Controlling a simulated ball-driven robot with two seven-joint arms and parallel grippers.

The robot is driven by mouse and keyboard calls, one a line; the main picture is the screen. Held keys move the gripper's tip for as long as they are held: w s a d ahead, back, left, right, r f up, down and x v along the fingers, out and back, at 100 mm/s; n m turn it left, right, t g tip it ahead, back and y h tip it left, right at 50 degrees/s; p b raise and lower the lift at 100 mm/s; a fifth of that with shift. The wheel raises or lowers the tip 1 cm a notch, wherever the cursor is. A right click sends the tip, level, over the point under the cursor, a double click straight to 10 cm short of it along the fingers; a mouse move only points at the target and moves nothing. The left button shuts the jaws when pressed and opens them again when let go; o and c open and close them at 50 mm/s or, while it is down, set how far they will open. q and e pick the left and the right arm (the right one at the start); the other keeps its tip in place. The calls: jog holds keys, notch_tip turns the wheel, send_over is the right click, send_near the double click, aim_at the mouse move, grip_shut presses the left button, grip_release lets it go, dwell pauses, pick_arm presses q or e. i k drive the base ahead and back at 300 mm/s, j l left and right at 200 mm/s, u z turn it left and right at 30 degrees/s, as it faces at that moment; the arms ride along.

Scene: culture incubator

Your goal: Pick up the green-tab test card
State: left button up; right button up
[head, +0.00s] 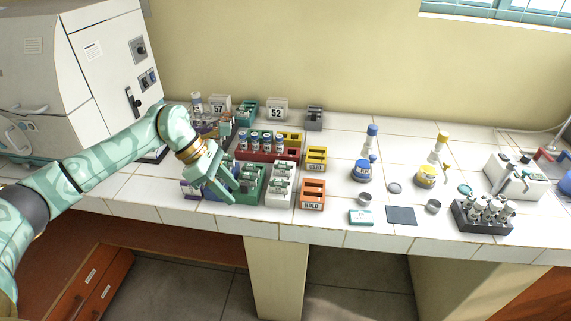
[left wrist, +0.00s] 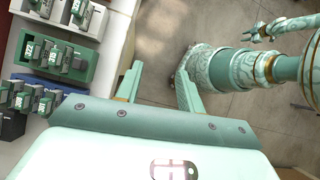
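My left gripper (head: 228,187) is over the front of the racks at the counter's left side. In the left wrist view its two fingers (left wrist: 159,88) stand wide apart with only floor showing between them. Racks under and beside it hold grey pieces with green numbered labels, such as the green rack (left wrist: 84,67). I cannot tell which piece is the green-tab test card. A small flat teal item with a pale label (head: 360,217) lies at the counter's front edge. What looks like my right gripper (left wrist: 258,33) is small at the upper right of the left wrist view.
An orange HOLD rack (head: 313,195) and a yellow rack (head: 316,159) stand right of the left gripper. A dark mat (head: 401,215) and a dark vial rack (head: 483,227) lie further right. A white incubator (head: 85,70) fills the left. The counter between has free tiles.

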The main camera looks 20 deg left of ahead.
aim_at(283, 169)
jog(key=i, duration=0.85)
